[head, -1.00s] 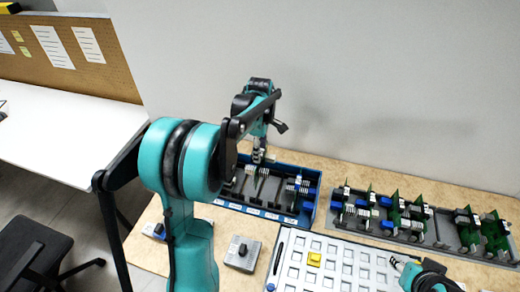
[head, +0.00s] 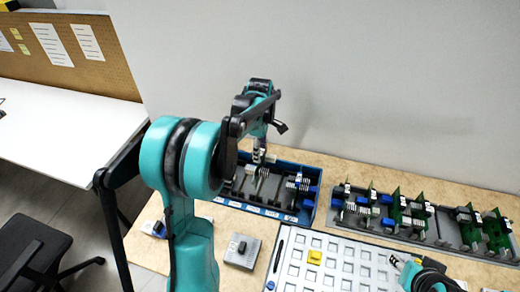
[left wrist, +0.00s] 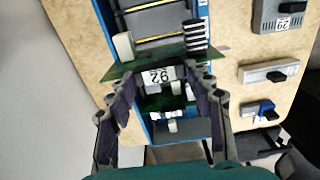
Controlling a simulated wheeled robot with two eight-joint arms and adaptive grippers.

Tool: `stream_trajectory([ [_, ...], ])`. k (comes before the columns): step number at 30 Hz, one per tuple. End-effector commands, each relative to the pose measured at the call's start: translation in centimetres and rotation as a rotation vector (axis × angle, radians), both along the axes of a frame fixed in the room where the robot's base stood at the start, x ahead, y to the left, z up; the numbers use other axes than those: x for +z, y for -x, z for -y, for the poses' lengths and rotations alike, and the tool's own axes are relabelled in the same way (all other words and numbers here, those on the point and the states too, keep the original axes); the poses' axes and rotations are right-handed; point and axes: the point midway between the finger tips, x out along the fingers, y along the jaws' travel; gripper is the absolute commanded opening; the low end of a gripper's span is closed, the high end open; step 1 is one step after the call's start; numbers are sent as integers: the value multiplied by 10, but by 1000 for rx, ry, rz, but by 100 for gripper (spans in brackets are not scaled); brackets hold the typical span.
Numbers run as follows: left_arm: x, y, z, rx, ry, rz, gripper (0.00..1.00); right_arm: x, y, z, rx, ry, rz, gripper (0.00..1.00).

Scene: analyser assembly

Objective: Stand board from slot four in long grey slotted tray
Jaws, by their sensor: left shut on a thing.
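My left gripper (head: 258,157) is over the left part of the blue slotted tray (head: 307,217). In the left wrist view its fingers (left wrist: 160,88) are shut on a green board (left wrist: 120,68) with a white number label and a pale ribbed block at one end. The blue tray also shows there (left wrist: 203,12), behind the board. I cannot tell whether the board's lower edge is clear of its slot. The long grey slotted tray (head: 445,226) stands to the right and holds several upright green boards. My right gripper (head: 398,263) is partly seen at the lower right; its jaws are unclear.
A white tray with square pockets (head: 325,268) lies in front, with a yellow block (head: 314,257) on it. A small grey fixture (head: 242,252) stands to its left. Other boards stand in the blue tray's right part. The wall rises behind the table.

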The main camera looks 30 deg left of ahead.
Motion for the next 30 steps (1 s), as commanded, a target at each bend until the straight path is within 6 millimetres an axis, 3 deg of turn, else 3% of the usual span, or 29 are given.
stream_trajectory([
  [30,-16,0,0,0,0,0,21,-11,0,0,0,0,0,40],
])
